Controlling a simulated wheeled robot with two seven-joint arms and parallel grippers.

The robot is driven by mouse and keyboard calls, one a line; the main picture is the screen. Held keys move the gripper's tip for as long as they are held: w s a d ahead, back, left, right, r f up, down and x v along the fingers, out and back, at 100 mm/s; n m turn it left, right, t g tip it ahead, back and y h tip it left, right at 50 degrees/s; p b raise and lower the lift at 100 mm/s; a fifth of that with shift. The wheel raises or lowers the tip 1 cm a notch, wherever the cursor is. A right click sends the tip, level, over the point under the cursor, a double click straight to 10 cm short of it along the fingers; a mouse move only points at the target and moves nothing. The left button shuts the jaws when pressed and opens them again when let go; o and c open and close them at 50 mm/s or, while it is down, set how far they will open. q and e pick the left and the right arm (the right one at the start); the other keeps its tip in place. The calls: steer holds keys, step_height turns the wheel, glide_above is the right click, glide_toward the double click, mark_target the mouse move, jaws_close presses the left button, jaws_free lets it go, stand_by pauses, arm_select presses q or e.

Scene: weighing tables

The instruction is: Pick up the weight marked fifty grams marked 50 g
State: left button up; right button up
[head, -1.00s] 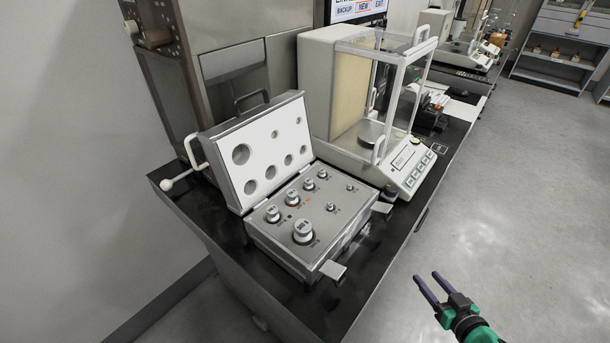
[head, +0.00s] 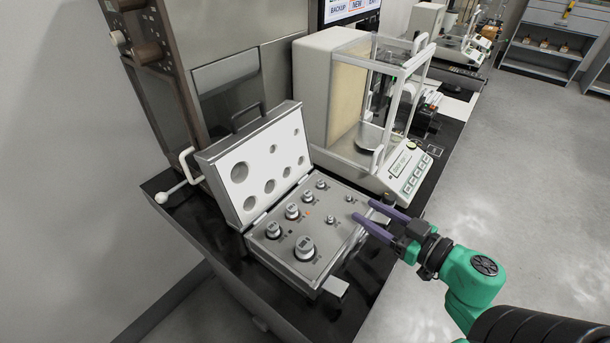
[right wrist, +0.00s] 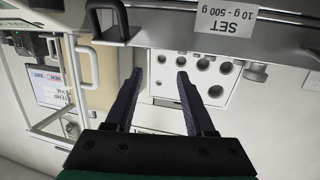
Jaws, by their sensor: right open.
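An open grey weight case (head: 340,287) lies on the black table and holds several knobbed metal weights, the largest (head: 304,247) near its front corner. Other weights stand behind it, and two small ones (head: 331,219) sit on the right side. The markings are too small to read, so I cannot tell which is the fifty gram weight. My right gripper (head: 362,209) is open and empty, above the right edge of the case in the head view. In the right wrist view its fingers (right wrist: 160,74) are apart with nothing between them. My left gripper is not in view.
The raised lid (head: 269,168) with round holes stands behind the weights. A glass-walled balance (head: 330,95) stands just behind and right of the case. A label (right wrist: 227,20) reading "SET 10 g - 500 g" shows in the wrist view. Open floor lies to the right.

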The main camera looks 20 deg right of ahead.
mark_target(323, 183)
steer(key=p+x, duration=0.1)
steer(key=x, duration=1.2)
steer(key=shift+d+r, duration=0.15)
steer(key=shift+w+f, duration=0.2)
steer(key=shift+w, duration=0.15)
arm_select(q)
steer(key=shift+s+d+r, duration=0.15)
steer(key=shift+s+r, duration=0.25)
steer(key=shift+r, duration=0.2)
arm_select(e)
steer(key=shift+s, duration=0.1)
jaws_close()
